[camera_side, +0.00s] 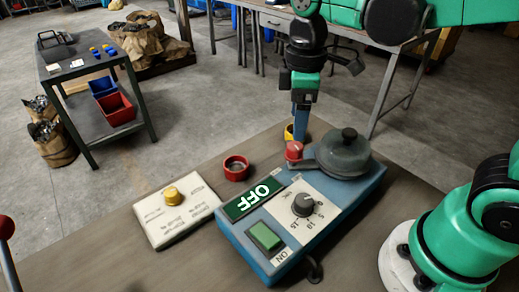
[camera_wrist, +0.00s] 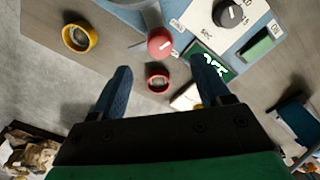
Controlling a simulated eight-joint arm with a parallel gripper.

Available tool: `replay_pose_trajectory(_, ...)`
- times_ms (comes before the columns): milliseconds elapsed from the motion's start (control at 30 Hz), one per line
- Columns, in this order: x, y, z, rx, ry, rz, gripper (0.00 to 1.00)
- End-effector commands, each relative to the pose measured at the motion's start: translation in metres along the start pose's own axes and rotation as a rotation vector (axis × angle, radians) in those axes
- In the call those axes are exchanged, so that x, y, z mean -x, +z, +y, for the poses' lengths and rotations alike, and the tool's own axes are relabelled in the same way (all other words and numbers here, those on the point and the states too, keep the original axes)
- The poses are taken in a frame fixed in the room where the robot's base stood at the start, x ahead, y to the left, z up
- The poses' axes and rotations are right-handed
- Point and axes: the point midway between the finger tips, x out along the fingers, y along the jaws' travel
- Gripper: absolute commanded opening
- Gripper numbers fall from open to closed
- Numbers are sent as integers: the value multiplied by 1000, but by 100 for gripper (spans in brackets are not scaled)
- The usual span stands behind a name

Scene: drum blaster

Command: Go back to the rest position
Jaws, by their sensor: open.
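My gripper (camera_side: 299,138) points down behind the far edge of a blue control box (camera_side: 262,262), close to its red knob (camera_side: 294,151). In the wrist view my gripper (camera_wrist: 164,72) shows two blue fingers spread apart with nothing held between them. The box carries a lit OFF panel (camera_side: 252,201), a green button (camera_side: 264,236), a dark dial (camera_side: 303,204) and a dark round lidded drum (camera_side: 344,153).
A white panel with a yellow button (camera_side: 173,195) is left of the box. A metal bench and a cart (camera_side: 88,62) stand behind.

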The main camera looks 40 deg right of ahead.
Motion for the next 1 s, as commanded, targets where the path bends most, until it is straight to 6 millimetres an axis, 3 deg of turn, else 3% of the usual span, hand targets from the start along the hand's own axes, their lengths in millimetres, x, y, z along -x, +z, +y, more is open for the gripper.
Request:
replay_pose_trajectory(267, -1, 6, 1, -95, 45, 59, 70)
replay_pose_trajectory(500, -6, 24, 8, -516, 197, 361, 70)
replay_pose_trajectory(700, -9, 32, 13, -740, 244, 555, 70)
replay_pose_trajectory(1000, -9, 32, 14, -778, 249, 590, 70)
